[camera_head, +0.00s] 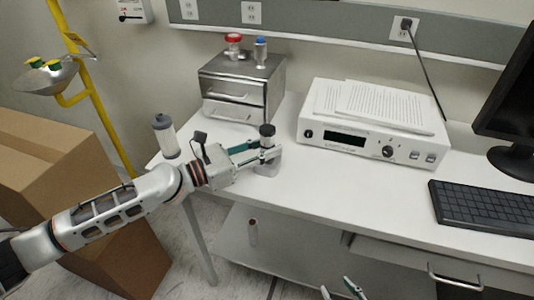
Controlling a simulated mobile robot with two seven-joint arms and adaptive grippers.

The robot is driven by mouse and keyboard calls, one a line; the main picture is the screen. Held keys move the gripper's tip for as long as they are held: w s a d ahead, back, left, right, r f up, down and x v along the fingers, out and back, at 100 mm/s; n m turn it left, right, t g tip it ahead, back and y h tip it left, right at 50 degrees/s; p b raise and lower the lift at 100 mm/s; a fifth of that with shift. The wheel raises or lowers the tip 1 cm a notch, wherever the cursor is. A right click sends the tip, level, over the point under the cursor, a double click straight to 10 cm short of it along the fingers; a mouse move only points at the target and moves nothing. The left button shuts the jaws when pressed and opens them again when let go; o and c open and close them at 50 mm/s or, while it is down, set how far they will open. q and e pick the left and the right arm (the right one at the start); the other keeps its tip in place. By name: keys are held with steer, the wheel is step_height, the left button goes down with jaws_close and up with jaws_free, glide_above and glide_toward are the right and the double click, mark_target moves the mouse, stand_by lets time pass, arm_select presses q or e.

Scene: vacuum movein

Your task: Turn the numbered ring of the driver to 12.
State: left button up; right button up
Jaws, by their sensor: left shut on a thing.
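My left gripper (272,152) reaches in from the left above the front left of the white table. Its fingers are shut on a short upright cylinder with a black top (267,131) and a grey lower body (268,168). This may be the driver; its ring and any numbers are too small to read, and the fingers hide part of its middle. My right gripper (338,287) shows only its fingertips at the bottom edge, below the table front. They are apart with nothing seen between them.
A white instrument (350,155) with a knob and papers on top stands at the back. A metal drawer box (235,95) is left of it. A clear dark-capped container (165,140) stands at the left edge. A keyboard (485,208) lies right. The front middle of the table is clear.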

arm_select(q)
steer(key=m+g+b, duration=0.1)
steer(key=g+b, duration=0.1)
steer(key=m+g+h+b, duration=0.1)
steer(key=g+b, duration=0.1)
steer(key=shift+w+f+m+h, duration=0.1)
steer(key=shift+m+h, duration=0.2)
steer(key=shift+m, duration=0.1)
steer(key=shift+m+g+b, duration=0.3)
steer(key=shift+g+b, duration=0.2)
steer(key=shift+b, duration=0.05)
arm_select(e)
step_height(320, 180, down, 7)
steer(key=s, duration=0.1)
steer(key=shift+s+d+f+g, duration=0.15)
steer(key=shift+s+g, duration=0.05)
steer(key=shift+g, duration=0.1)
steer(key=shift+w+r, duration=0.1)
steer(key=shift+r, duration=0.1)
steer(key=shift+f, duration=0.25)
arm_select(q)
steer(key=o, duration=1)
steer(key=shift+o, duration=0.6)
arm_select(e)
steer(key=shift+r, duration=0.15)
arm_select(q)
steer(key=shift+a, duration=0.1)
